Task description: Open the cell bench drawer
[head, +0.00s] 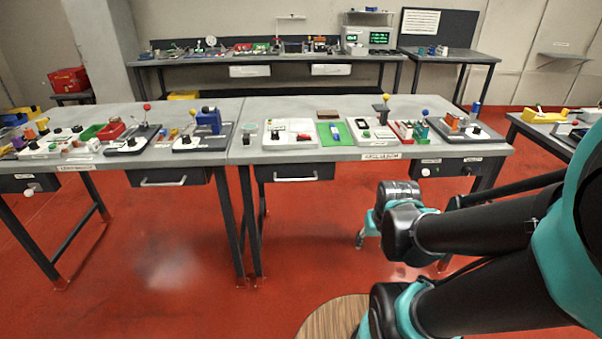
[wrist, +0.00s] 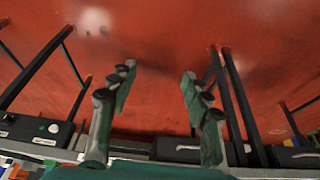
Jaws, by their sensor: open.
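Two grey-topped benches stand side by side in the head view, each with a dark drawer under its top. I cannot read the labels well enough to tell which is the cell bench. The right bench's drawer (head: 265,172) has a pale bar handle (head: 295,179) and looks closed. The left bench's drawer (head: 143,175) also looks closed, with its own bar handle (head: 164,183). My gripper (head: 366,240) is in front of the right bench, below its top and right of its drawer. In the wrist view my gripper (wrist: 157,78) is open and empty, with a drawer handle (wrist: 187,147) beyond it.
A dark box with switches (head: 445,167) hangs under the right bench's right end. Bench legs (head: 247,215) stand between the two drawers. Another table (head: 545,127) is at the right. The red floor (head: 170,260) before the benches is clear.

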